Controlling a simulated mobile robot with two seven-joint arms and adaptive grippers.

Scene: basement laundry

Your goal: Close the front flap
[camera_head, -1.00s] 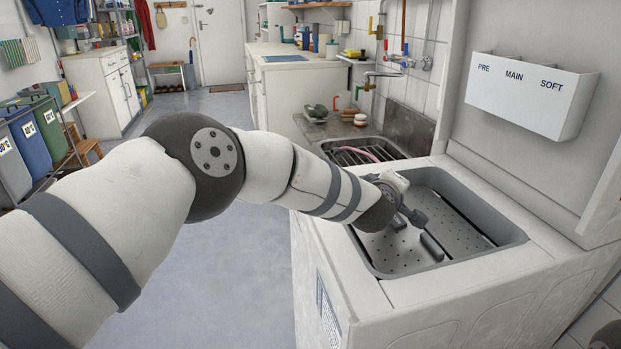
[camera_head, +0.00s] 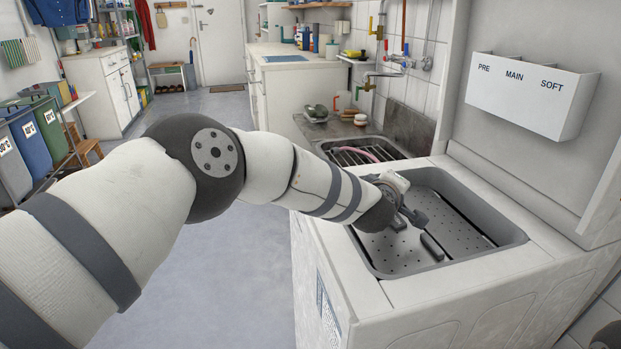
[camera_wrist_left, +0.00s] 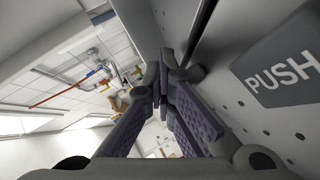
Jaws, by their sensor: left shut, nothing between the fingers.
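The open top of the white washing machine (camera_head: 345,290) shows a grey tub (camera_head: 505,240) with perforated metal drum panels (camera_head: 395,255) inside. In the left wrist view, a perforated metal panel (camera_wrist_left: 250,125) with a dark "PUSH" label (camera_wrist_left: 283,68) runs close along the right side of the fingers. I cannot tell for sure which panel is the front flap or how far it stands open. My left gripper (camera_head: 408,217) is at the tub opening, shut and empty; it also shows in the left wrist view (camera_wrist_left: 163,92). Whether it touches the panel is unclear. My wrist hides part of the tub's left side.
The raised lid (camera_head: 500,165) stands at the right with a white PRE/MAIN/SOFT dispenser (camera_head: 530,92) on it. A sink (camera_head: 350,152) with taps lies behind the machine.

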